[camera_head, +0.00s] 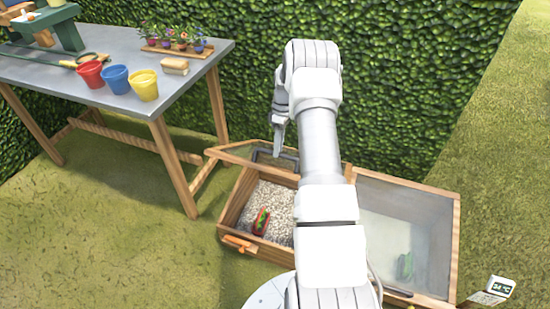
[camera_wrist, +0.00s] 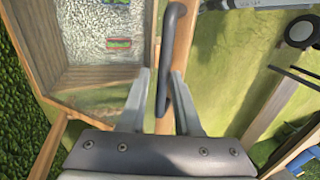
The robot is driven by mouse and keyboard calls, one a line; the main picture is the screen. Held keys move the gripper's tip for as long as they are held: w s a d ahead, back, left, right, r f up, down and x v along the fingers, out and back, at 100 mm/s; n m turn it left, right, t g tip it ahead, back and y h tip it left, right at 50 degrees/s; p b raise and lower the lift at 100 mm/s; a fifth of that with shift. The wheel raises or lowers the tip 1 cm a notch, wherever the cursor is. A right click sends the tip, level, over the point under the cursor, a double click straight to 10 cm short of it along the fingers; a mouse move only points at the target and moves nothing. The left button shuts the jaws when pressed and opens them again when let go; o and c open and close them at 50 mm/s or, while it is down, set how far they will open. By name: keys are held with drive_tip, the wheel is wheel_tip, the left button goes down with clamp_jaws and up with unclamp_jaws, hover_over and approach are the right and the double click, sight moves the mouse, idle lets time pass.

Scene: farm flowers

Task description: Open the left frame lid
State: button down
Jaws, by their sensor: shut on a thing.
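The left lid (camera_head: 228,152) of the wooden frame box is raised, standing open toward the hedge behind the box. Its dark handle (camera_head: 290,157) shows just below my gripper (camera_head: 279,138). In the wrist view the dark handle (camera_wrist: 173,45) sits on the lid's wooden rail and passes between the fingers of my gripper (camera_wrist: 162,80), which are shut on it. The left compartment is uncovered, with pale gravel (camera_head: 275,205) and a red and green item (camera_head: 261,221) inside. My arm hides part of the lid and the box's middle.
The right lid (camera_head: 410,220) lies closed, with a green item faintly visible through it. An orange-handled tool (camera_head: 240,243) is at the box's front left. A potting table (camera_head: 115,75) with pots stands at left. A thermometer display (camera_head: 500,286) is at lower right. A hedge rises behind.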

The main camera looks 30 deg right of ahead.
drive_tip(key=shift+w+d, duration=0.25)
drive_tip(key=shift+d, duration=0.3)
drive_tip(key=shift+w+d, duration=0.2)
drive_tip(key=shift+d, duration=0.35)
drive_tip(key=c, duration=0.9)
unclamp_jaws()
drive_tip(key=shift+o, duration=0.5)
drive_tip(key=shift+w+f, duration=0.1)
drive_tip(key=shift+w+a+r, duration=0.1)
drive_tip(key=shift+a+r, duration=0.1)
drive_tip(key=shift+a, duration=0.1)
drive_tip(key=p+v, duration=0.4)
drive_tip(key=v, duration=1.3)
drive_tip(key=shift+r, duration=0.25)
